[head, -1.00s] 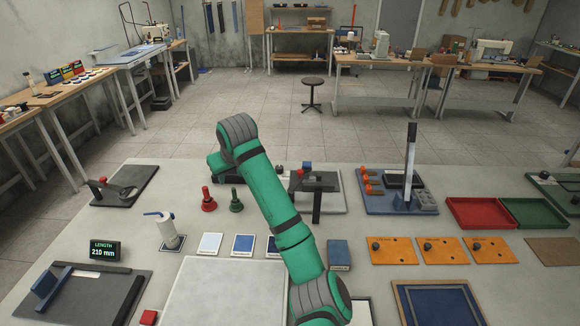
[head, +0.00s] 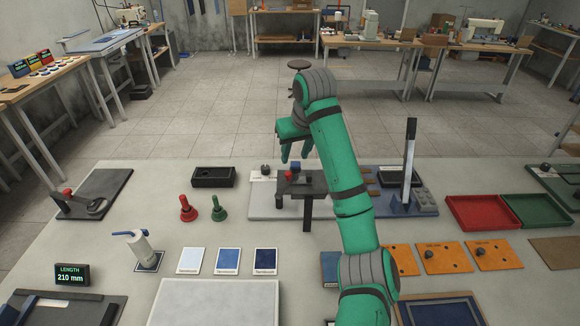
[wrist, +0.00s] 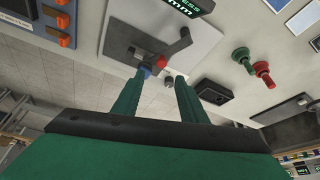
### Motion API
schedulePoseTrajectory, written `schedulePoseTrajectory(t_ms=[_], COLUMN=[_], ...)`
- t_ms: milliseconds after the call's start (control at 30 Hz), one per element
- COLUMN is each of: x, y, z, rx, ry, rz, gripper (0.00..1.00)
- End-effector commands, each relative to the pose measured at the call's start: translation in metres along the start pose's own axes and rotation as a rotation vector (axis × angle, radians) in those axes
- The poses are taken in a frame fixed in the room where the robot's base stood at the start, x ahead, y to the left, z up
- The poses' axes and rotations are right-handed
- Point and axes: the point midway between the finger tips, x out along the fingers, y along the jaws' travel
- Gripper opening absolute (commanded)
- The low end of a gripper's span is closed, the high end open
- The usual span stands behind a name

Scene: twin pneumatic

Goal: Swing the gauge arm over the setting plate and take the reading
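The gauge's grey base plate (head: 262,206) lies at the far middle of the bench. It bears a dark arm or bracket (head: 310,189), a red knob (head: 288,175), a blue part and a small grey knob (head: 265,169). The wrist view shows the dark arm (wrist: 176,46), the red knob (wrist: 161,62) and the blue part (wrist: 147,70) close together. My gripper (head: 295,152) points down just behind and above these knobs. I cannot tell which part is the setting plate. A partly cut-off display (wrist: 190,6) shows "mm"; no number is visible.
A black tray (head: 213,184) and red and green handled pieces (head: 188,212) stand left of the gauge. A blue board with a tall upright lever (head: 409,160) stands close on its right. A display (head: 72,275) reads LENGTH 210 mm.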

Motion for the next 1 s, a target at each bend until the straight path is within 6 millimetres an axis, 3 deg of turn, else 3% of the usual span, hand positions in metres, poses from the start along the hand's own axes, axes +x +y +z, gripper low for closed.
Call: schedulePoseTrajectory(t_ms=[700,1000], x=[0.089,0.103], y=[-0.002,-0.001], z=[0.0,0.001], rx=[-0.002,0.0], ry=[-0.003,-0.002], rz=[-0.002,-0.001], gripper=[0.39,0.39])
